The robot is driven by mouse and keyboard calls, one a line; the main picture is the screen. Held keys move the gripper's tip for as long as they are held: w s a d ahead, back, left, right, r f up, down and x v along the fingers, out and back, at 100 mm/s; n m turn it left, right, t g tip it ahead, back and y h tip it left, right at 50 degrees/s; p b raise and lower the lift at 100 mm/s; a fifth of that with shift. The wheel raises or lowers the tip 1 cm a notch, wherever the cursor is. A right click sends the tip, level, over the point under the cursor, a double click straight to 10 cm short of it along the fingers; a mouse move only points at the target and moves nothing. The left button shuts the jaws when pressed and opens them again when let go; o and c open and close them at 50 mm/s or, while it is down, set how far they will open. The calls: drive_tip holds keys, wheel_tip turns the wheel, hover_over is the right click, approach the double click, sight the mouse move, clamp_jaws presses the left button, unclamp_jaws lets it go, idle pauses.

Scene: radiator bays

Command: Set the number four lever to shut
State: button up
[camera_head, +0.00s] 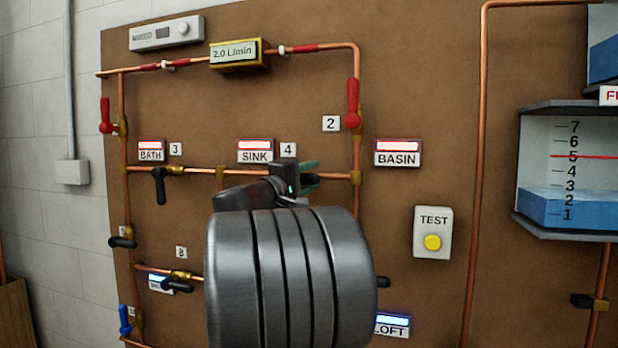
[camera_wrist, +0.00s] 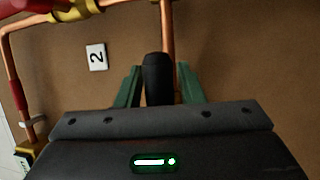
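The number 4 label (camera_head: 288,150) sits beside the SINK sign (camera_head: 255,151) on the brown board. My gripper (camera_head: 309,172) is in front of the horizontal copper pipe below that label. A black lever handle (camera_wrist: 157,78) lies between my green fingers (camera_wrist: 159,88) in the wrist view, in line with the pipe behind it. A narrow gap shows on each side, so the fingers look open around it. In the head view my gripper and wrist hide most of this lever and its valve body.
A red lever (camera_head: 353,103) marked 2 stands up to the right. The black lever (camera_head: 159,186) by label 3 hangs down to the left. A TEST box (camera_head: 432,233) with a yellow button is at right. The board between is clear.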

clamp_jaws()
drive_tip(key=shift+f, duration=0.15)
drive_tip(key=w+a+f+m+g+y+b, duration=0.1)
drive_tip(key=a+f+m+g+y+b, duration=0.2)
drive_tip(key=m, duration=1.1)
drive_tip(key=shift+w+a+f+m+y+b, duration=0.4)
drive_tip(key=shift+a+f+y+b, duration=1.1)
drive_tip(key=shift+b, duration=1.15)
drive_tip(key=shift+d+y, duration=0.25)
drive_tip(key=shift+y, duration=0.15)
